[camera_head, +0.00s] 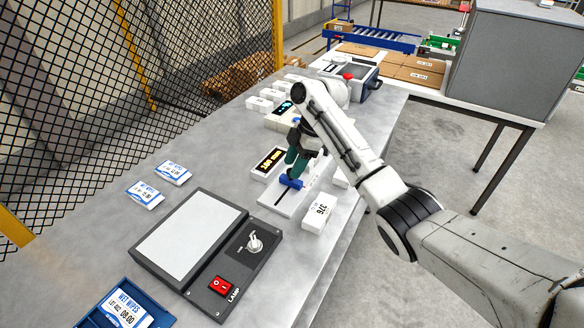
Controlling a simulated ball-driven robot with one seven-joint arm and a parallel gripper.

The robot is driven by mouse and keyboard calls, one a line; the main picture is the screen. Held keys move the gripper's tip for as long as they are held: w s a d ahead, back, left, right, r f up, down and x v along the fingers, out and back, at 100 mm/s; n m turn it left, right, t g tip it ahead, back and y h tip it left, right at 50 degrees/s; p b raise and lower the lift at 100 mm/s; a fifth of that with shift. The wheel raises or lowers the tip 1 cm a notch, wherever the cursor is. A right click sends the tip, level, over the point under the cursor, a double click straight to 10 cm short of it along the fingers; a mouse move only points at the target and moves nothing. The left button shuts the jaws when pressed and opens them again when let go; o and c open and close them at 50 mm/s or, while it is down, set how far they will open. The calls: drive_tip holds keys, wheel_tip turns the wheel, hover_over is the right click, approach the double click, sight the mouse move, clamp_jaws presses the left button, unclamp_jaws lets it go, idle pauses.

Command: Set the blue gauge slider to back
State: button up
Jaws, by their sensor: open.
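The blue gauge slider (290,182) sits on a white gauge base (284,201) with a dark slot running toward the near left. My gripper (293,168), with dark green fingers, reaches down right at the slider. The fingers are open, and I cannot tell whether they touch the slider. A small black display with orange text (270,160) stands just left of the gauge. The far part of the gauge is partly hidden by my gripper and arm.
A white box marked 376 (319,212) stands close on the right of the gauge. A grey lamp panel (208,254) with a red switch lies nearer. Wipes packs (173,173) lie at left. White boxes and a device with a red button (348,76) stand farther back.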

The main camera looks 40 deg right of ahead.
drive_tip(key=b+v, duration=0.1)
drive_tip(key=v, duration=0.8)
idle(0.4)
